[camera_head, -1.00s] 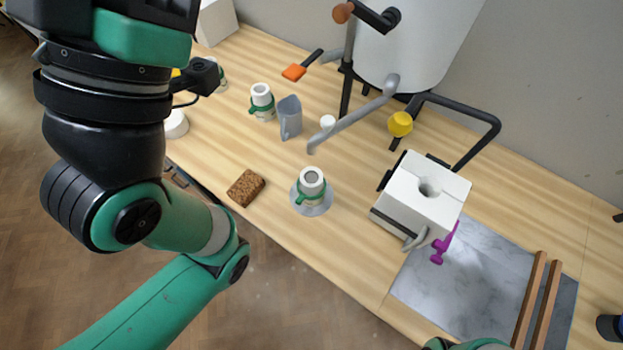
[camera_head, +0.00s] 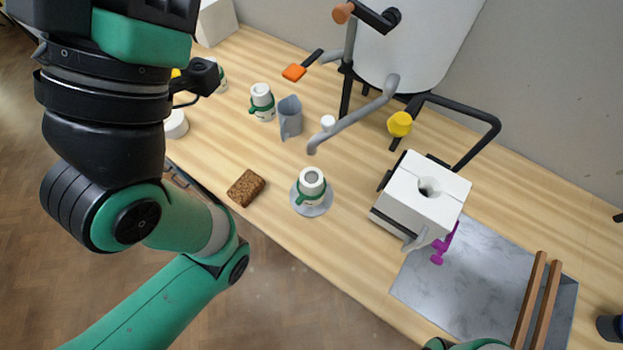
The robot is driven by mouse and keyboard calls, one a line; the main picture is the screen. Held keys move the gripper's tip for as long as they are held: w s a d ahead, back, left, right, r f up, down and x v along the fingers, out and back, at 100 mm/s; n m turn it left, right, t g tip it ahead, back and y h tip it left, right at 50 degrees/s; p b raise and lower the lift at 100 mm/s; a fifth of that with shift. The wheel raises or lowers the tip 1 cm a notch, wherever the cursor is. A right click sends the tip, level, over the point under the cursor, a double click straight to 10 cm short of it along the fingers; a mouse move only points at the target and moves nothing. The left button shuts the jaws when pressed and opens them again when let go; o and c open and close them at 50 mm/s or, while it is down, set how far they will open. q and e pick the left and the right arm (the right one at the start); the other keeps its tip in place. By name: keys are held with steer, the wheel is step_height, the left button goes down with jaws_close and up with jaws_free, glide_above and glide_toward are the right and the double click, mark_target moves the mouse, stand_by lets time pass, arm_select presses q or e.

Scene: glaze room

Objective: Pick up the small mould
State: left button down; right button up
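The white block-shaped mould (camera_head: 412,203) with a round hole in its top stands on the wooden bench right of centre. Smaller white round pieces with green bands also stand on the bench. One (camera_head: 311,184) is on a grey disc (camera_head: 322,207) near the front edge, one (camera_head: 262,101) is farther back, and another (camera_head: 221,82) is partly hidden behind my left arm. I cannot tell for sure which is the small mould. My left arm fills the left side, but its gripper is out of view. Only a bit of my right arm shows at the bottom edge; its gripper is out of view.
A brown sponge-like block (camera_head: 246,187) and a grey jug (camera_head: 289,117) are on the bench. A large white vessel (camera_head: 412,45) with a grey spout stands behind. A purple clamp (camera_head: 444,246) is by the white block, near a marbled slab (camera_head: 455,297) with two wooden bars (camera_head: 537,300).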

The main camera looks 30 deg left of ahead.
stand_by(0.3)
arm_select(q)
jaws_free()
stand_by(0.4)
